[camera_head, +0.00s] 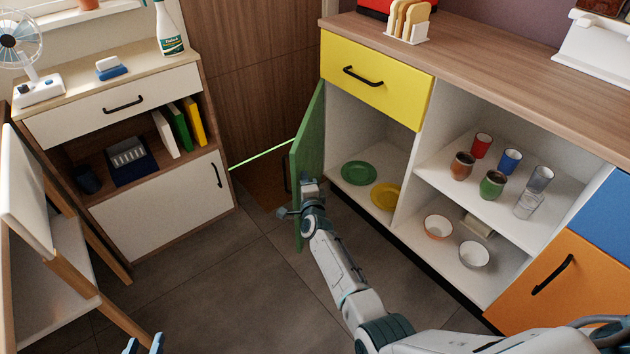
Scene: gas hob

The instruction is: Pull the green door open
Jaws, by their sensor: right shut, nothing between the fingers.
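The green door (311,135) is swung wide open from the left side of the cabinet under the yellow drawer. The compartment behind it is exposed, with a green plate (358,173) and a yellow plate (387,196) inside. My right gripper (291,212) is shut and empty at the lower part of the door, near its free edge. It overlaps the door in view; I cannot tell whether they touch. A dark handle (286,181) shows partly beyond the door's edge. My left gripper (144,345) is only partly in view at the bottom edge, its two fingertips apart.
A thin bright green line (262,155) runs left from the door. A white cabinet (165,208) stands at left, a wooden chair (85,225) in front of it. The orange door (570,285) is closed at right. Grey floor (230,290) is clear between.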

